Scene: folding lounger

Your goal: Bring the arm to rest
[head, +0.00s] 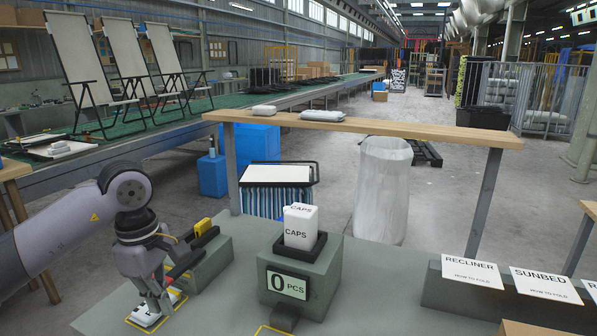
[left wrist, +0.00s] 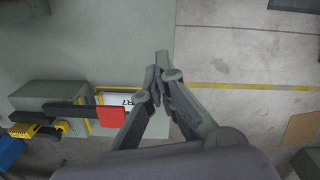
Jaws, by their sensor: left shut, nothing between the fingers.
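My left arm (head: 62,228) comes in from the left in the head view and reaches down to the grey bench. My left gripper (head: 157,309) points downward over a yellow-outlined area at the bench's near left. In the left wrist view the gripper (left wrist: 161,76) has its fingertips together, with nothing between them. A white item with dark lettering (head: 144,316) lies in that outlined area, partly hidden by the gripper; I cannot tell whether they touch. In the left wrist view a white lettered surface (left wrist: 127,100) shows beside the fingers. My right gripper is not in view.
A red-tipped black bar (left wrist: 110,119) on a grey block (left wrist: 50,98) is close beside the gripper. A white CAPS container (head: 300,228) stands in a black tray on a block with a "0 PCS" display (head: 287,285). Signs reading RECLINER (head: 471,271) and SUNBED (head: 545,284) stand at right.

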